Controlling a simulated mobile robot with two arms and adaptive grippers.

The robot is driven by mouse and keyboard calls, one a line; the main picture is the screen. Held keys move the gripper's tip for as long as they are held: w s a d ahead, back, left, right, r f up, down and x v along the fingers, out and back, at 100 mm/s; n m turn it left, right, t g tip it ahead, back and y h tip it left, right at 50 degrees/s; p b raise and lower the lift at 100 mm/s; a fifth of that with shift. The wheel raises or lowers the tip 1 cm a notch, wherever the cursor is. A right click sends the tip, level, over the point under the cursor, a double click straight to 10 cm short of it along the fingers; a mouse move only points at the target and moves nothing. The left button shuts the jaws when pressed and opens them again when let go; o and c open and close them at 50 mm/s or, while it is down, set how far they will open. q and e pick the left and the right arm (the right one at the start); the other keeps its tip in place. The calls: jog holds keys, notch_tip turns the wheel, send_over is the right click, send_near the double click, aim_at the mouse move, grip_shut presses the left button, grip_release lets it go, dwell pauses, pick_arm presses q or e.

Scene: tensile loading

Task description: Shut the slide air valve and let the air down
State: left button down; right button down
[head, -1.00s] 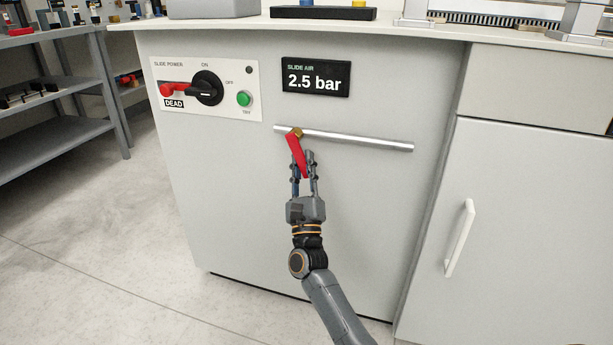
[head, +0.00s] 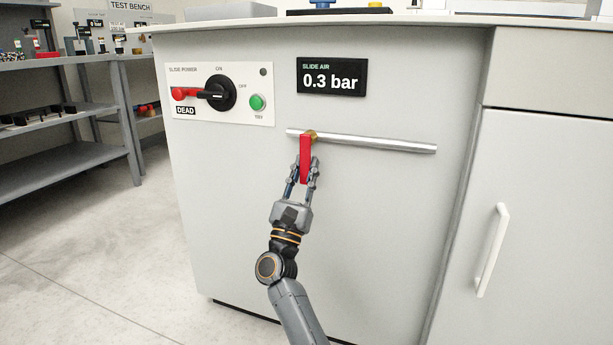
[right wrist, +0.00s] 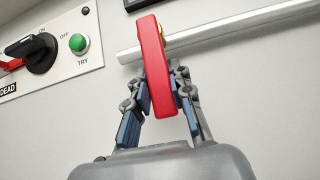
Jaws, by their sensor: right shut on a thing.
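The slide air valve has a red lever (head: 306,158) on a brass body (head: 312,135) at the left end of a silver pipe (head: 370,143). The lever hangs straight down, across the pipe. My right gripper (head: 303,172) is shut on the lower part of the lever. In the right wrist view the red lever (right wrist: 158,65) stands between the two fingers of the gripper (right wrist: 165,90). The slide air display (head: 331,77) above reads 0.3 bar. My left gripper is not in view.
The slide power panel (head: 219,116) is at the upper left, with a black rotary switch (head: 219,93), a red lock-like part and DEAD label, and a green TRY button (head: 258,102). A cabdoor handle (head: 491,250) is at the right. Grey shelves (head: 60,110) stand at the left.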

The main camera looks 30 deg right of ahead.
jog(key=c, duration=1.2)
grip_release()
jog(key=shift+o, duration=0.2)
jog(key=shift+a, duration=0.1)
jog(key=v, duration=1.2)
